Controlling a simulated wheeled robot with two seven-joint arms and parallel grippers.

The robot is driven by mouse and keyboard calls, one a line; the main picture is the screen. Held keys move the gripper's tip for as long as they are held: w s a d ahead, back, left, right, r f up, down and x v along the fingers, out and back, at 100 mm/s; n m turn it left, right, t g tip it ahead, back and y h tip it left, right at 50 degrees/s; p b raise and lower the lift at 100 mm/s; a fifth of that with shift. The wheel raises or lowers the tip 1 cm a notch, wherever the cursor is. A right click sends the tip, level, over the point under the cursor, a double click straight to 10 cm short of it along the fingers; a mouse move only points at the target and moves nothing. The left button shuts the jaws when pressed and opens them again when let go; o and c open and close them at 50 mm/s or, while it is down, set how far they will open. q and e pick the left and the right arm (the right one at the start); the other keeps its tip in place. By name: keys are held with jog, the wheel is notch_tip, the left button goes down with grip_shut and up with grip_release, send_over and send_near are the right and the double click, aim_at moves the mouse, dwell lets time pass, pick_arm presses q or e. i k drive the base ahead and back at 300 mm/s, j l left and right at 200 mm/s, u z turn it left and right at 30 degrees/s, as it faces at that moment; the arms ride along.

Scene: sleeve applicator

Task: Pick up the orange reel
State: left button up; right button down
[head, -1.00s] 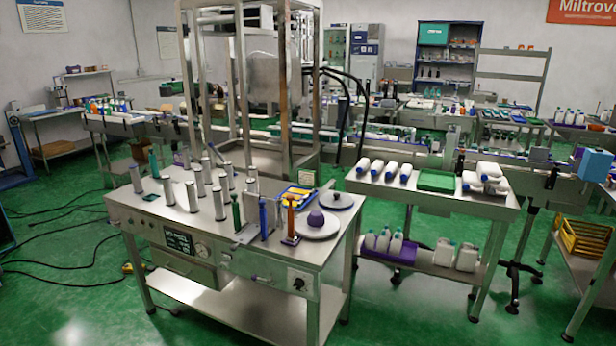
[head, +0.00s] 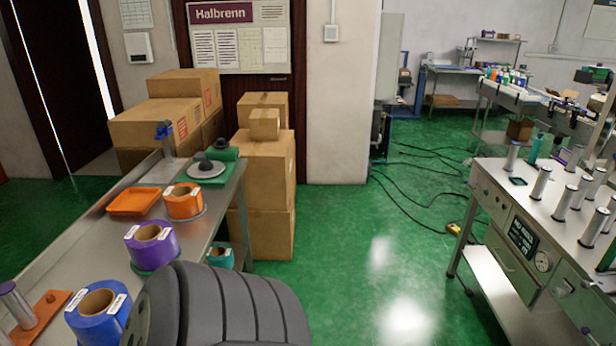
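In the head view, the orange reel (head: 184,201) stands on the steel table at the left, near its far end. It has a brown core and a white label, and sits on a thin round base. A purple reel (head: 151,243) stands nearer, and a blue reel (head: 98,313) nearer still. Neither of my grippers is in view.
The steel table (head: 75,235) also holds an orange tray (head: 134,201) and a grey disc with a dark knob (head: 207,167). Cardboard boxes (head: 265,190) are stacked behind.

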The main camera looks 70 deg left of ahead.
aim_at(182, 201)
jog(key=i+j, duration=0.5)
jog(key=j, duration=0.15)
jog(key=i+j+u, duration=0.1)
jog(key=i+j, duration=0.35)
jog(key=j, duration=0.2)
jog(key=i+j+u, duration=0.15)
jog(key=u, duration=3.9)
